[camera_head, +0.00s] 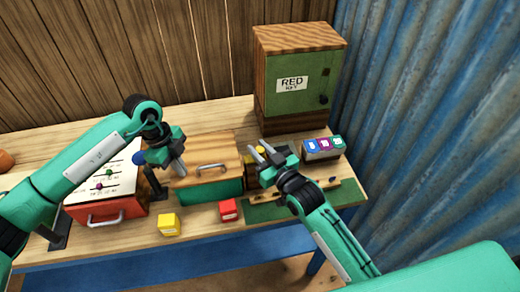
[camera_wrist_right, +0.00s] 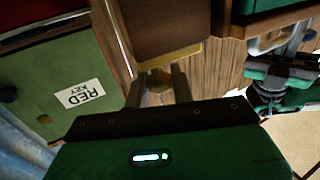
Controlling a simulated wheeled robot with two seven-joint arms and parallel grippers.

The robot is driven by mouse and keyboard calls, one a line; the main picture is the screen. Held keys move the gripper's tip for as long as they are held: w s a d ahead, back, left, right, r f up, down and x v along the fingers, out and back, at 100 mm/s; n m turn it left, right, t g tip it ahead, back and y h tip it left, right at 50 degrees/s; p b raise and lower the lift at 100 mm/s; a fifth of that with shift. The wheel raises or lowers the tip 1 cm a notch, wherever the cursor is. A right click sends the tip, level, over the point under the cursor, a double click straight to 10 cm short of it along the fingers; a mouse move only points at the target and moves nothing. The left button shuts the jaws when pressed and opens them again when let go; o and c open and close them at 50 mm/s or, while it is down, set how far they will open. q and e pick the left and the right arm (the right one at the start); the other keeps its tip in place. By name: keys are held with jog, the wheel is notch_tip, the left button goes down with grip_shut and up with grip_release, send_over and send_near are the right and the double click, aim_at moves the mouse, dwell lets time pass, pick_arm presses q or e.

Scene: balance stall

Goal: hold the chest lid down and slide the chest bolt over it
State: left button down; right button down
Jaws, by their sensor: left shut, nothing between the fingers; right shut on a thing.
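The chest has a green front (camera_head: 212,190) and a wooden lid (camera_head: 222,152) with a grey handle; the lid looks down. My left gripper (camera_head: 180,172) is shut and empty at the lid's left part; whether it presses on it I cannot tell. It also shows in the right wrist view (camera_wrist_right: 285,72). The brass-yellow chest bolt (camera_wrist_right: 170,55) is right of the chest in the head view. My right gripper (camera_wrist_right: 158,88) is shut on the bolt's round knob (camera_wrist_right: 158,82). In the head view my right gripper (camera_head: 260,150) hides part of the bolt.
A green-doored cabinet (camera_head: 303,85) labelled RED KEY stands behind. A red box (camera_head: 105,210) with sliders is at left. A yellow block (camera_head: 168,225) and a red block (camera_head: 228,210) lie in front. A tray of coloured blocks (camera_head: 322,156) and a green strip (camera_head: 340,198) are at right.

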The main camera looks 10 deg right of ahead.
aim_at(247, 159)
jog(key=shift+a, duration=1.9)
pick_arm(q)
jog(key=shift+d, duration=0.1)
pick_arm(e)
jog(key=c, duration=1.4)
grip_release()
pick_arm(q)
jog(key=shift+a, duration=0.2)
pick_arm(e)
jog(key=shift+o, duration=0.7)
jog(key=shift+a, duration=0.1)
jog(key=v, duration=1.2)
pick_arm(q)
jog(key=shift+d, duration=0.1)
